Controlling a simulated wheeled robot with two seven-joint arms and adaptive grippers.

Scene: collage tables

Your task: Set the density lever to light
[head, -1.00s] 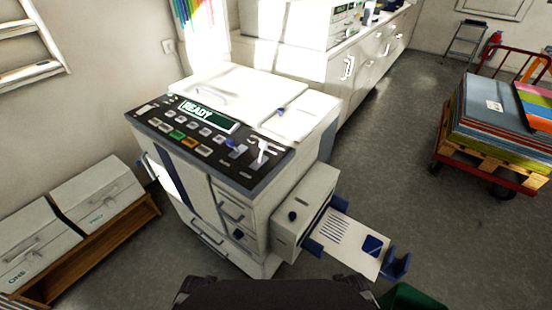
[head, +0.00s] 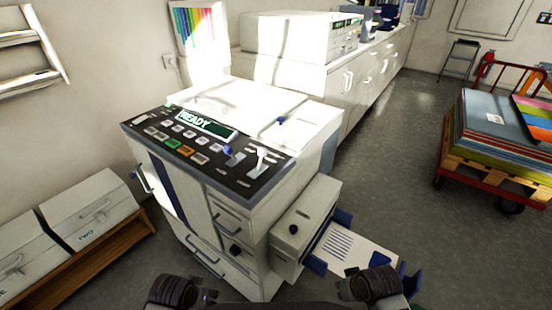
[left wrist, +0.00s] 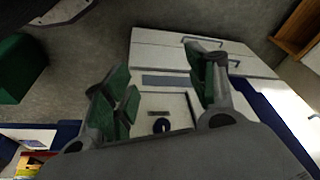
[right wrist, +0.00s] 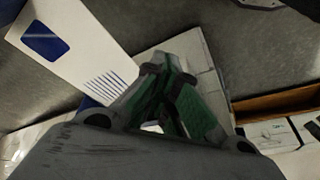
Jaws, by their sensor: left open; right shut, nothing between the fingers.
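The white duplicator (head: 300,118) stands in the middle of the head view. Its dark sloping control panel (head: 150,122) has a green READY display (head: 205,126) and rows of buttons. At the panel's right end are a white upright lever (head: 259,162) and a smaller blue-tipped control (head: 232,156). Their labels are too small to read, so I cannot tell the density setting. My left gripper (head: 207,296) is low in front of the machine, open and empty; its green-padded fingers (left wrist: 163,78) show in the left wrist view. My right gripper (head: 345,288) is shut and empty near the paper tray; its fingers meet in the right wrist view (right wrist: 166,68).
An output tray (head: 343,218) with a printed sheet (head: 352,246) juts out at the machine's right. White boxes sit on a low wooden shelf (head: 112,243) at left. A loaded red cart (head: 480,178) stands at right. Grey floor between is clear.

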